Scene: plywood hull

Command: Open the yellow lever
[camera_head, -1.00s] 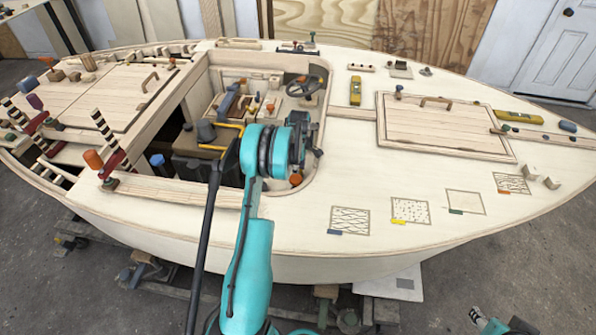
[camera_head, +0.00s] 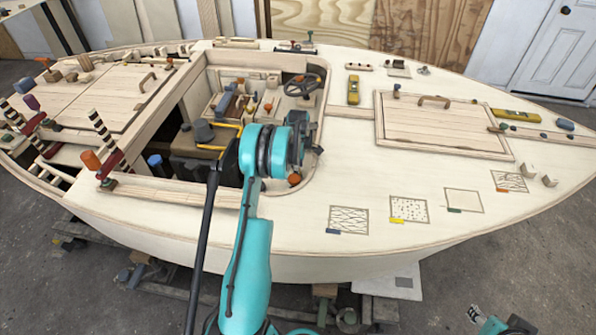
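A yellow bar-shaped lever (camera_head: 228,126) shows in the cockpit, just left of my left wrist, above a dark box. A second yellow bar (camera_head: 211,147) lies just below it. Part of this area is hidden behind my arm. My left arm reaches over the near cockpit edge. Its gripper (camera_head: 310,149) is at the right side of the cockpit, to the right of the yellow lever and apart from it. Its fingers are small, dark and partly hidden by the wrist. My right gripper (camera_head: 476,314) is low at the bottom right, in front of the hull and only partly in view.
The cockpit also holds a steering wheel (camera_head: 303,86) and an orange knob (camera_head: 294,180) close below my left wrist. The deck holds a wooden hatch (camera_head: 443,125) and yellow spirit levels (camera_head: 353,90).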

